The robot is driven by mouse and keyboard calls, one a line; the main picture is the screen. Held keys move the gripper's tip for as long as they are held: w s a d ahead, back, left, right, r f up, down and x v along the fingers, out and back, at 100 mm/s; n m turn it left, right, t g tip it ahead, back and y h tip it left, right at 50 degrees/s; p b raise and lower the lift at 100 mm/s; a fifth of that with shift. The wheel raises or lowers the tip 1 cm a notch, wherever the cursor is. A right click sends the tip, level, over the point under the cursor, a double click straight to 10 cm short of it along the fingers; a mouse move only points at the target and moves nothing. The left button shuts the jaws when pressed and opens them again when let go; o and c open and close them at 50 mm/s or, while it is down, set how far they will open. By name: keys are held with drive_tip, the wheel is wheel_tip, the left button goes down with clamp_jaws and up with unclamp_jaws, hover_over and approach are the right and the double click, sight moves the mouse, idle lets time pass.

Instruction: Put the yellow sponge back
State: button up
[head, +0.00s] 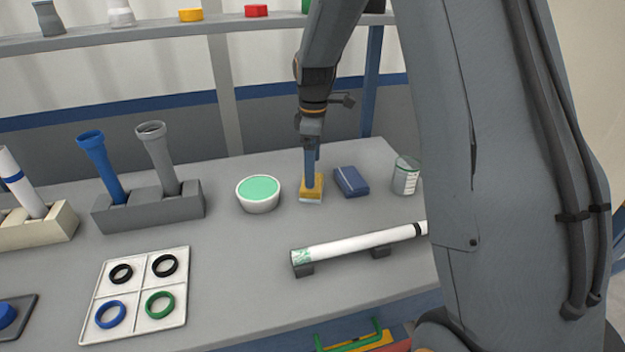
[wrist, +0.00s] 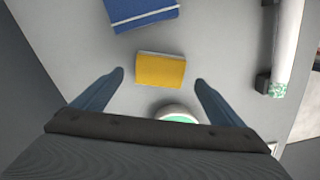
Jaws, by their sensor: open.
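The yellow sponge (head: 312,196) lies on the grey table between a round white tub and a blue block. It also shows in the wrist view (wrist: 160,70), lying flat just beyond the fingertips. My gripper (head: 311,180) points down over the sponge in the head view and partly hides it. In the wrist view my gripper (wrist: 160,77) is open, with one blue finger on each side and the sponge between their lines. No finger visibly touches the sponge. I cannot tell the exact height of the fingertips above the table.
The white tub (head: 258,203) with green contents stands left of the sponge. The blue block (head: 351,181) and a glass beaker (head: 405,176) stand right. A white pipe (head: 360,243) lies on supports in front. A ring tray (head: 137,334) and pipe holders (head: 150,210) are further left.

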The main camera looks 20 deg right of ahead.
wheel_tip(320, 180, up, 6)
drive_tip(key=f, duration=0.1)
drive_tip(key=s+f+m, duration=0.2)
drive_tip(key=s+m, duration=0.4)
drive_tip(key=s, duration=0.7)
drive_tip(key=s+f+m, duration=0.2)
drive_tip(key=s+m, duration=0.5)
drive_tip(key=s, duration=0.7)
drive_tip(key=shift+a+f+m+b, duration=0.15)
drive_tip(key=shift+f+m+b, duration=0.1)
drive_tip(key=shift+m+b, duration=0.1)
